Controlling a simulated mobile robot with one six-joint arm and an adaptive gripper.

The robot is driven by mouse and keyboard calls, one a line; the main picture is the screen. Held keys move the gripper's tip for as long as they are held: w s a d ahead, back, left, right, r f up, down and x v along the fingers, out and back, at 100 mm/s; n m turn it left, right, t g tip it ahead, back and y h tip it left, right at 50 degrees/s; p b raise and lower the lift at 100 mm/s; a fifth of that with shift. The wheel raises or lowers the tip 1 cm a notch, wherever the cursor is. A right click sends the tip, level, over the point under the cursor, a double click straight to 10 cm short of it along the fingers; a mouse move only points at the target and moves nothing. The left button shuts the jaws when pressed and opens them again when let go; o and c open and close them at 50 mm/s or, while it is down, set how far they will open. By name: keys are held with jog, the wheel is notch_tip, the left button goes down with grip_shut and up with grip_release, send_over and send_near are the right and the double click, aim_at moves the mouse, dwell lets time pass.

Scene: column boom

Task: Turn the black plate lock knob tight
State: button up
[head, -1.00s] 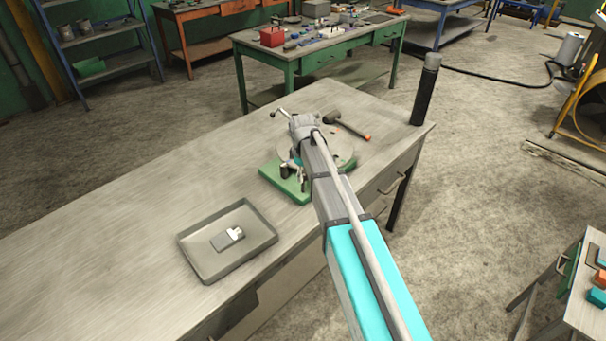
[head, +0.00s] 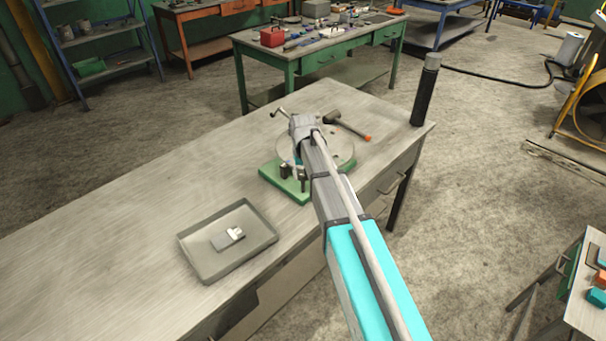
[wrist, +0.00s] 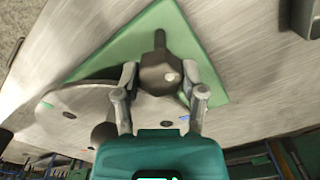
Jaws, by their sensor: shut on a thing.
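The black knob (wrist: 158,76) stands on the green base plate (wrist: 200,62) in the wrist view, with a dark bar reaching out from its top edge. My gripper (wrist: 160,84) is shut on the knob, one finger on each side. The round grey plate (wrist: 72,112) lies at the left, partly hidden by a finger and my gripper body. In the head view the green base (head: 272,178) sits near the bench's front edge, and my arm covers much of it and of the round plate (head: 344,150).
A grey tray (head: 195,262) with a small metal part (head: 228,238) lies left of my arm on the bench. A hammer (head: 345,127) lies behind the fixture. A black post (head: 424,95) stands at the far right corner. The bench's left side is clear.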

jog(key=shift+m, duration=1.2)
jog(key=o, duration=1.2)
jog(key=shift+c, duration=0.2)
jog(key=shift+n, duration=0.4)
